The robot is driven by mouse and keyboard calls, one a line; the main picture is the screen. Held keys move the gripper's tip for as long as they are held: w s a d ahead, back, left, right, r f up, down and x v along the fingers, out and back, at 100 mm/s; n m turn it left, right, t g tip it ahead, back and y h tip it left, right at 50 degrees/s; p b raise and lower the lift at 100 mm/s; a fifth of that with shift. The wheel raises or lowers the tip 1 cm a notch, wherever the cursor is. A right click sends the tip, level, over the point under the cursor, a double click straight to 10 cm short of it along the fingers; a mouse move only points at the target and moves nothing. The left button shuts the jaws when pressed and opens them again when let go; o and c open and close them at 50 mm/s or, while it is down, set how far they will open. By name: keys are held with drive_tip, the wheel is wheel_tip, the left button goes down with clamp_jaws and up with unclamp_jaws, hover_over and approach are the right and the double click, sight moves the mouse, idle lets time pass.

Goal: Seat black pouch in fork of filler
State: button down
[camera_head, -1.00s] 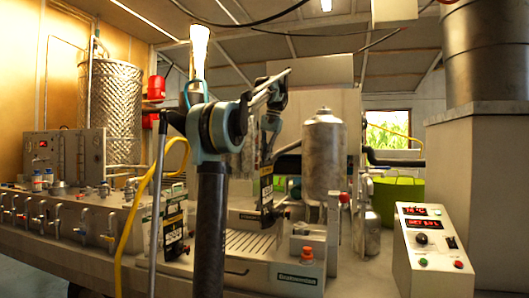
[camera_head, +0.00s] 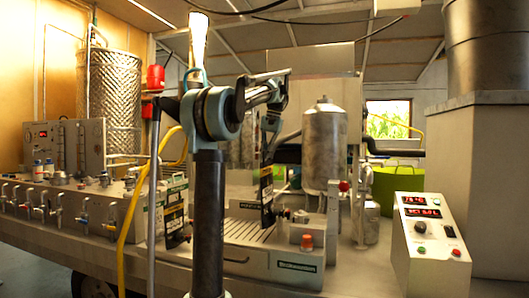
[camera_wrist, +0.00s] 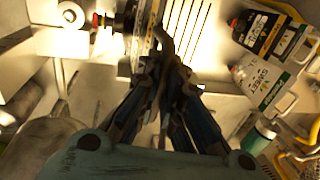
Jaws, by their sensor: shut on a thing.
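My gripper (camera_head: 271,124) is shut on the top of a black pouch (camera_head: 266,198) with white and yellow labels. The pouch hangs upright over the grated tray of the filler (camera_head: 295,270), beside a small nozzle fitting at its right. I cannot make out the fork clearly, nor whether the pouch touches it. In the wrist view, my gripper's fingers (camera_wrist: 165,62) are closed together above the slatted tray. The held pouch shows there only as a narrow dark edge, partly hidden by the fingers.
Other labelled pouches (camera_head: 175,213) stand left of the filler. A steel vessel (camera_head: 324,150) and a post with a red knob stand close on its right. A control box (camera_head: 428,242) is at the right. A yellow hose (camera_head: 134,205) runs down at the left.

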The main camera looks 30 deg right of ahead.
sight(267, 164)
drive_tip(key=shift+a+f, duration=0.15)
drive_tip(key=shift+f, duration=1.35)
drive_tip(key=shift+s+f, duration=0.25)
drive_tip(key=shift+s+r, duration=0.15)
drive_tip(key=shift+s, duration=0.25)
